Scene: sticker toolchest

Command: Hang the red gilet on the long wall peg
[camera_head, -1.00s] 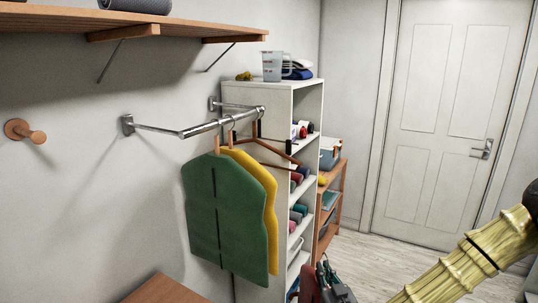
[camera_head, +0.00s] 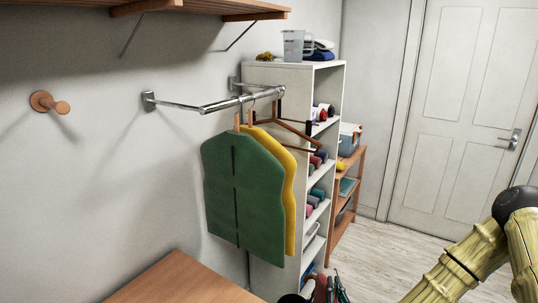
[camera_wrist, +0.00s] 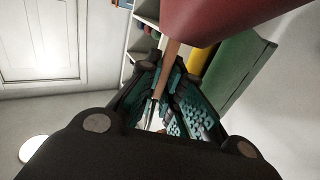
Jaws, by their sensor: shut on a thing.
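The red gilet (camera_wrist: 215,20) fills the top right of the wrist view, hanging from a wooden hanger (camera_wrist: 170,58). My gripper (camera_wrist: 163,82) is shut on this hanger. In the head view only a little of my gripper (camera_head: 338,290) shows at the bottom edge, and most of the gilet is out of the picture. A round wooden wall peg (camera_head: 50,104) sticks out from the wall at far left, bare and well away from my gripper. It is the only peg in view.
A metal rail (camera_head: 215,106) holds a green gilet (camera_head: 240,200), a yellow gilet (camera_head: 285,160) and an empty-looking hanger. A wooden shelf (camera_head: 150,8) is above. A wooden surface (camera_head: 185,282) lies below. A white shelving unit (camera_head: 290,76) stands behind the rail.

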